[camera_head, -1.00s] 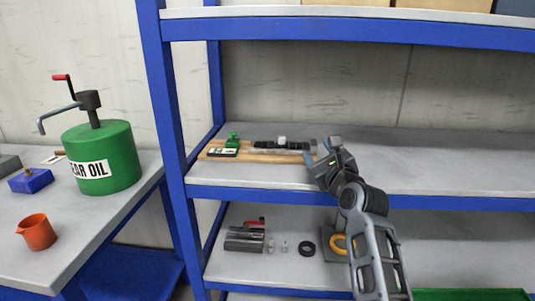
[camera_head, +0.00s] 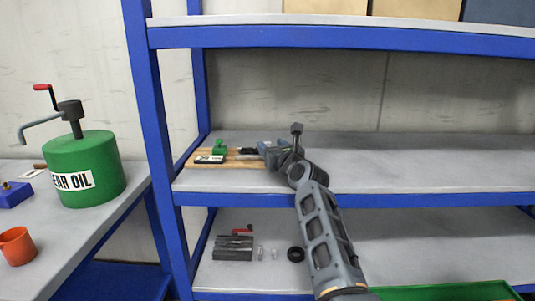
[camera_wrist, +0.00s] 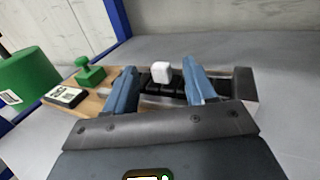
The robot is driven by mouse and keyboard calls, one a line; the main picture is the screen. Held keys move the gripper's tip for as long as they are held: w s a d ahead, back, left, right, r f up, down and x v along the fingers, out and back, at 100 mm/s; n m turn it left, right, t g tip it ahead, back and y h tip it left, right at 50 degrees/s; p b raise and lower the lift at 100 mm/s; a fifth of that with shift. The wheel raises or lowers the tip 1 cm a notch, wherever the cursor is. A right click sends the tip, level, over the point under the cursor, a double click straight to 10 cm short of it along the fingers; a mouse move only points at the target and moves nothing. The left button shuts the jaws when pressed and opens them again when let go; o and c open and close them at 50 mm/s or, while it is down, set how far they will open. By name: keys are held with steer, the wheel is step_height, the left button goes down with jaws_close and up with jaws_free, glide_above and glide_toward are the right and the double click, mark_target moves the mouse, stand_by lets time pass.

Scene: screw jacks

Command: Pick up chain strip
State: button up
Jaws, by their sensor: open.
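The chain strip is a dark segmented strip (camera_wrist: 160,87) lying on a wooden board on the middle shelf. My gripper (camera_wrist: 160,76) is open, with one blue finger on each side of the white block and the strip's middle. I cannot tell whether the fingers touch the strip. In the head view my gripper (camera_head: 266,154) hides most of the strip, and only its dark left end (camera_head: 246,151) shows.
The wooden board (camera_head: 183,159) also bears a green stamp-like piece (camera_head: 219,147) and a labelled black pad (camera_head: 209,159) left of the strip. A blue post (camera_head: 153,130) stands to the left. The shelf (camera_head: 420,175) is clear to the right. Another shelf is above.

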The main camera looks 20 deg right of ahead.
steer(key=shift+w, duration=0.65)
jaws_close()
